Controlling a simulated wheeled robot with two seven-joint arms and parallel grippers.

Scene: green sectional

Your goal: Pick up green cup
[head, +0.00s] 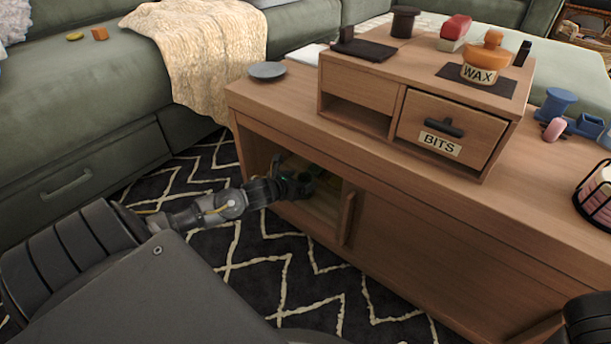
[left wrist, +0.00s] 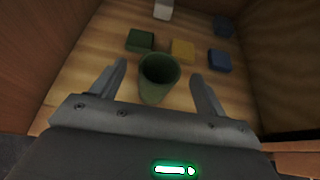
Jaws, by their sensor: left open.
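The green cup (left wrist: 158,80) stands upright on the wooden floor inside the cabinet in the left wrist view. My left gripper (left wrist: 159,69) is open, with one finger on either side of the cup and a visible gap to each. In the head view my left gripper (head: 304,182) reaches into the open left part of the wooden cabinet (head: 420,265). The cup cannot be made out clearly there. My right gripper does not show.
Green (left wrist: 140,40), yellow (left wrist: 183,51) and blue (left wrist: 219,61) blocks lie beyond the cup, with a white object (left wrist: 163,10) farther back. Cabinet walls stand close on both sides. A sliding door with an upright handle (head: 347,218) borders the opening on the right.

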